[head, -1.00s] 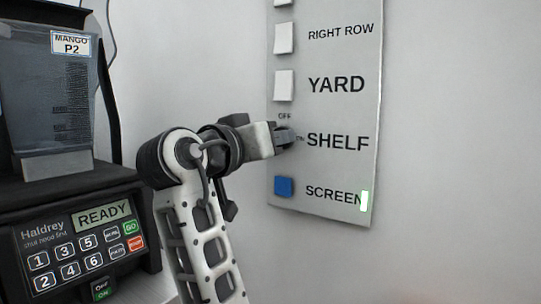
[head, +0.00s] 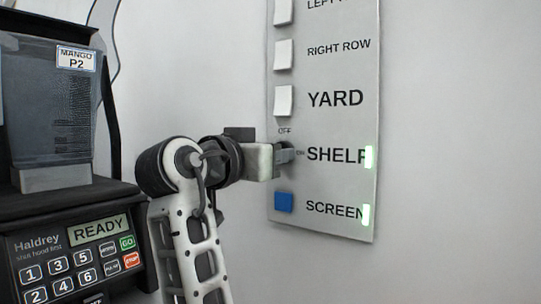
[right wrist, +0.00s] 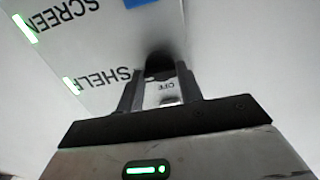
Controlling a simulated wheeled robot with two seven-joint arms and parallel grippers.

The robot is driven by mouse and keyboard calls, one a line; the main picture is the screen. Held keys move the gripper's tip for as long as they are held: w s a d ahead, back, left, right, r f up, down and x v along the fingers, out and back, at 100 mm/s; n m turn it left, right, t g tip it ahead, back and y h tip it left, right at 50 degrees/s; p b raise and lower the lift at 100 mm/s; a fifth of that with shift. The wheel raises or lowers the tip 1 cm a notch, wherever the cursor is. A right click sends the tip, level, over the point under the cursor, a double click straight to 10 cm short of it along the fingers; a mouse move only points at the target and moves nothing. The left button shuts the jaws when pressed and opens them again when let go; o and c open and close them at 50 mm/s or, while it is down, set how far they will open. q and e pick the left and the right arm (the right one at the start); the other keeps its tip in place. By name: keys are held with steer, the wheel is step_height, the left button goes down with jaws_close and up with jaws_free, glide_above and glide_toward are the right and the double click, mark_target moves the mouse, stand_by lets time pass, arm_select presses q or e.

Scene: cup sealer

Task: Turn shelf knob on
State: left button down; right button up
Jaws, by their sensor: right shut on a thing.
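The shelf knob (head: 287,154) sits on the grey wall panel (head: 340,120), left of the word SHELF, with small OFF and ON marks beside it. My right gripper (head: 280,157) is shut on the knob. In the right wrist view my right gripper's fingers (right wrist: 159,90) stand on either side of the knob, which is mostly dark and partly hidden. The shelf light (head: 368,157) glows green at the panel's right edge, and it also glows in the right wrist view (right wrist: 72,86). My left gripper is not in view.
A blue screen switch (head: 284,202) is just below the knob, with its green light (head: 366,215) lit. White switches, including the yard switch (head: 284,100), are above. The wall at right is clear.

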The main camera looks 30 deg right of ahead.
steer(key=o, duration=1)
steer(key=b+v, duration=0.1)
steer(key=v, duration=1.5)
